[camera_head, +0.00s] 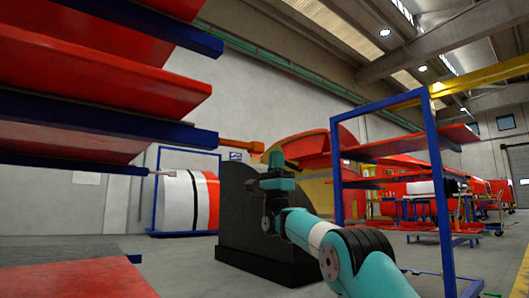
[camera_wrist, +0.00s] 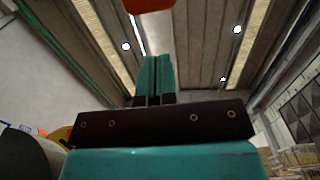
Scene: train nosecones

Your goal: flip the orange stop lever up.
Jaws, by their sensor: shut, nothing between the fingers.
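The orange stop lever (camera_head: 240,145) sticks out to the right, nearly level, from the end of a blue rack beam in the head view. Its tip is a thicker orange block. In the wrist view an orange end (camera_wrist: 150,4), likely the lever's tip, is cut off by the top edge. My gripper (camera_head: 278,158) points up, just right of and slightly below the lever's tip in the head view, with a small gap between them in the picture. The teal fingers (camera_wrist: 154,75) are together in the wrist view, with nothing between them.
Red panels (camera_head: 100,75) fill the rack at left. A dark block (camera_head: 235,215) stands behind my arm. A blue frame (camera_head: 436,190) is at right. Open floor lies between.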

